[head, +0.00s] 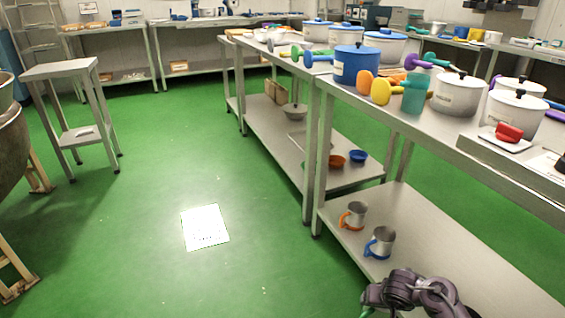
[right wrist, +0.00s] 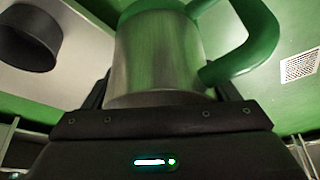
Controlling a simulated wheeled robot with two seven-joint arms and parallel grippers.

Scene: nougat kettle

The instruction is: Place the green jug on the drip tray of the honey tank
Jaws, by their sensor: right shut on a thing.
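The green jug (right wrist: 155,55) has a steel body, a green rim and a large green handle (right wrist: 245,40) on the right. In the right wrist view it fills the middle, and my right gripper (right wrist: 162,92) is shut on its body. The fingers are largely hidden at the sides of the jug. My left gripper is not in view.
A long steel table (head: 455,135) on the right carries white pots, a blue pot (head: 356,64) and coloured utensils. Its lower shelf holds an orange-handled mug (head: 354,216) and a blue-handled mug (head: 381,243). A steel stand (head: 62,69) is at left. The green floor (head: 150,200) between is open.

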